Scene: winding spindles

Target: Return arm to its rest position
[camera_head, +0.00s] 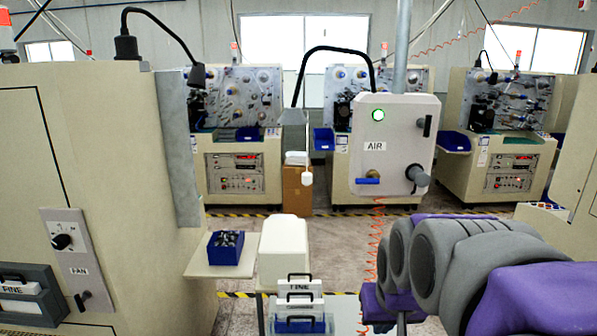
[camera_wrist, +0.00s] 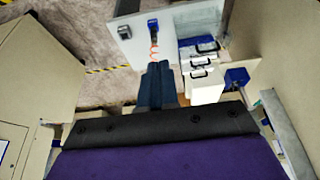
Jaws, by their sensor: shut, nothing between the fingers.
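My arm (camera_head: 440,265), in grey and purple, reaches in from the lower right in the camera_head view, folded in front of the body. Its hand end is mostly hidden there. In the camera_wrist view my gripper (camera_wrist: 158,70) shows as dark blue-grey fingers held together. The fingers are shut with nothing between them, and they point toward the panel and shelf area.
An AIR box (camera_head: 392,145) with a blue valve hangs on a post ahead. A white bin (camera_head: 283,250), labelled files and a blue tray of parts (camera_head: 226,248) stand centre-left. A beige cabinet (camera_head: 90,190) fills the left. Winding machines (camera_head: 240,150) line the back.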

